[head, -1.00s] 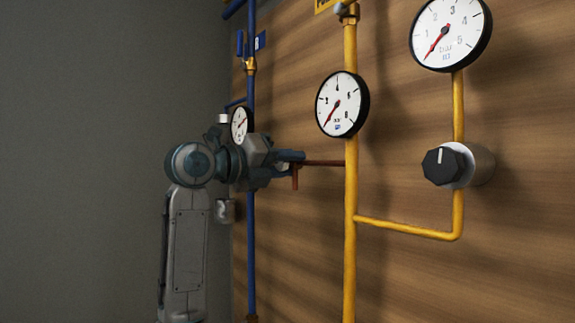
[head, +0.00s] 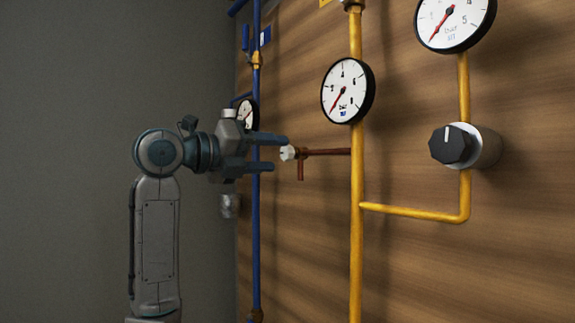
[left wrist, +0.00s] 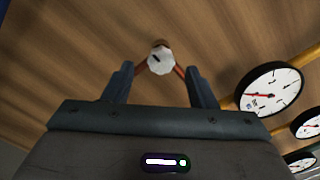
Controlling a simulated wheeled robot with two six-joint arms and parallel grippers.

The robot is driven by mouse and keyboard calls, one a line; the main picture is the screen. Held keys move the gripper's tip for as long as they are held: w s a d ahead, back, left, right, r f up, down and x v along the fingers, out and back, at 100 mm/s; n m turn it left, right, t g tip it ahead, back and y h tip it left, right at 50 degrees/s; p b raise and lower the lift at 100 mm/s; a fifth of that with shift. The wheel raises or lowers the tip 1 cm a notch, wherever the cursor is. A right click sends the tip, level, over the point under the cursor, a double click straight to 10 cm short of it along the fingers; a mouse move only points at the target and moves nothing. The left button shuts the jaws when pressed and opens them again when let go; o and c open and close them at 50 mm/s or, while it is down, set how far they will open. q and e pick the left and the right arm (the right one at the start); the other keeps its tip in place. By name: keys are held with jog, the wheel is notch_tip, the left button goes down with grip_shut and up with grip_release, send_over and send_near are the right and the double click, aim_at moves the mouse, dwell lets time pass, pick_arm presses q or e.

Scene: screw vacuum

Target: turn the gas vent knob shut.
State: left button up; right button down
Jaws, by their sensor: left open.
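The small white knob (head: 288,153) sits at the left end of a reddish-brown pipe in the head view; I take it to be the gas vent knob. In the left wrist view the knob (left wrist: 161,60) is a pale, ridged disc with a dark mark on its face. My left gripper (head: 279,152) is open and empty, one finger above the other. Its tips are just short of the knob, apart from it as far as I can see. In the left wrist view the knob shows beyond and between the fingertips. My right gripper is not in view.
A yellow pipe (head: 356,230) with a gauge (head: 347,90) stands right of the knob. A black knob (head: 452,146) on a silver base is farther right, under another gauge (head: 455,20). A blue pipe (head: 256,220) runs behind my gripper.

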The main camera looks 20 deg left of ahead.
pick_arm(q)
jog(key=b+v, duration=0.1)
jog(key=v, duration=0.4)
jog(key=shift+w, duration=0.1)
